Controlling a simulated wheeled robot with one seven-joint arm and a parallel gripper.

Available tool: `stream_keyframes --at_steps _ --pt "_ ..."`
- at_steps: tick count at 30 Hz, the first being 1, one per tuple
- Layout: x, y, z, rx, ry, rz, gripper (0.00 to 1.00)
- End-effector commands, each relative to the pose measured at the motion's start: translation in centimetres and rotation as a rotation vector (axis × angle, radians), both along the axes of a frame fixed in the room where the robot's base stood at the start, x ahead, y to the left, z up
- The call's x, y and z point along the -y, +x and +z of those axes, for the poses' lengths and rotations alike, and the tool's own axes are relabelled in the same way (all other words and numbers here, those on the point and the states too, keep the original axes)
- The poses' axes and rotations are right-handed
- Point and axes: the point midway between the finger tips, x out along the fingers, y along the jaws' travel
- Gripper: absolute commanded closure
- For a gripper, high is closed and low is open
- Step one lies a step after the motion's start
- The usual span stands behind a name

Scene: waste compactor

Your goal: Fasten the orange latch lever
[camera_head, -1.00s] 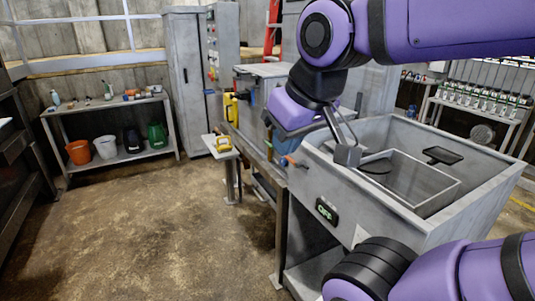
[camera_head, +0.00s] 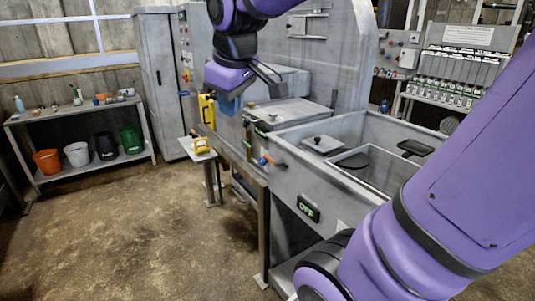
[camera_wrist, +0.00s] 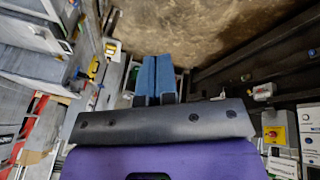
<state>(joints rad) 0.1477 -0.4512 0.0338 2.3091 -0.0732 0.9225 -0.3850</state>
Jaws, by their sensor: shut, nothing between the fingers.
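A small lever with an orange end (camera_head: 274,161) sticks out from the front upper edge of the grey machine (camera_head: 290,185), beside a blue part. It is too small in the head view to tell its exact position. My gripper (camera_head: 230,106) hangs to the upper left of it, clearly apart, with its blue fingers pointing down in front of the bench. The wrist view shows the two blue fingers (camera_wrist: 156,62) shut side by side with nothing between them. I cannot make out the orange lever surely in the wrist view.
A yellow handle (camera_head: 202,145) sits on a small stand left of the machine. An open basin with an inner tray (camera_head: 352,158) is at right, above a lit OFF display (camera_head: 308,209). Shelves with buckets (camera_head: 76,153) stand far left. The floor (camera_head: 130,230) is clear.

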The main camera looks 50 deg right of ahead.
Motion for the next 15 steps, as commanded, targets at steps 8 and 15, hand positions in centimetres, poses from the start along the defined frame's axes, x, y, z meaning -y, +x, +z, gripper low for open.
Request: stream_keyframes --at_steps 8,15 --pt "4.2 6.5 -0.3 -0.100 -0.102 0.158 1.00" --pt "8.5 11.7 -1.6 -0.189 -0.168 0.303 1.00"
